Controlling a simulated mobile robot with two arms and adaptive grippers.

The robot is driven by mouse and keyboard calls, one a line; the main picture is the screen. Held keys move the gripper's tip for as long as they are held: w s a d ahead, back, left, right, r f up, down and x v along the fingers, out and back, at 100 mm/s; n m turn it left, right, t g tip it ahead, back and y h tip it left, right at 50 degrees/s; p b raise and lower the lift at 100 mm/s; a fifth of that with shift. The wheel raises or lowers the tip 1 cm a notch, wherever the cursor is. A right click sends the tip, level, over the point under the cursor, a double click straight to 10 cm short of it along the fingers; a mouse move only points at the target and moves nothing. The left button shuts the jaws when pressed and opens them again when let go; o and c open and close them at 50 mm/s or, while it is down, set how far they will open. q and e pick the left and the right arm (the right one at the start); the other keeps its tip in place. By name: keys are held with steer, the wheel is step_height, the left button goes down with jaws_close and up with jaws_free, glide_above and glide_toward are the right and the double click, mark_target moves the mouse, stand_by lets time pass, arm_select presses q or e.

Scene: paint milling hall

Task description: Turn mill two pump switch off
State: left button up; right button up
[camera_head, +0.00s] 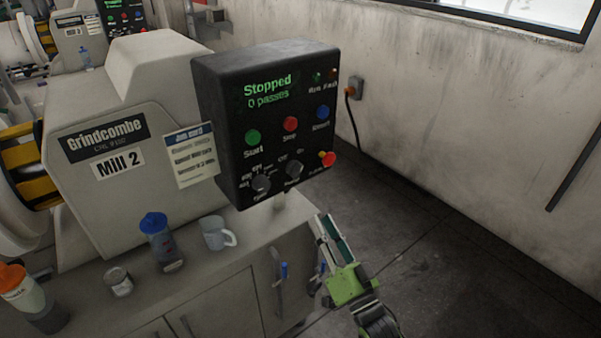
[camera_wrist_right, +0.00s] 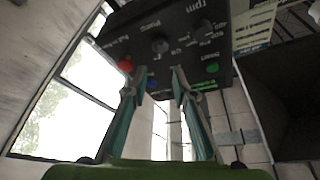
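The mill 2 control box (camera_head: 228,110) is black, and its green display reads "Stopped, 0 passes". The pump switch (camera_head: 293,172) is a dark round knob at the lower right of its face, with Off and On marks above it. I cannot tell which way it points. My right gripper (camera_head: 328,222) is below and right of the box, apart from it. In the right wrist view, the picture is upside down; the gripper (camera_wrist_right: 157,74) is open and empty, with the pump knob (camera_wrist_right: 160,45) beyond its fingertips. My left gripper is not in view.
Beside the pump knob are the rpm knob (camera_head: 262,184) and a red emergency stop (camera_head: 327,159). Start (camera_head: 252,137), stop (camera_head: 290,123) and reset (camera_head: 322,112) buttons sit above. A mug (camera_head: 216,234) and blue-capped bottle (camera_head: 157,242) stand on the bench. Open floor lies at right.

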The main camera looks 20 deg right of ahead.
mark_target(299, 174)
steer(key=p+x, duration=0.1)
steer(key=x, duration=0.3)
steer(key=p+x, duration=0.1)
steer(key=x, duration=0.3)
steer(key=p+x, duration=0.1)
steer(key=x, duration=0.4)
steer(key=shift+s+d+r, duration=0.15)
steer(key=shift+r, duration=0.1)
steer(key=shift+w+r, duration=0.1)
steer(key=shift+w, duration=0.4)
jaws_close()
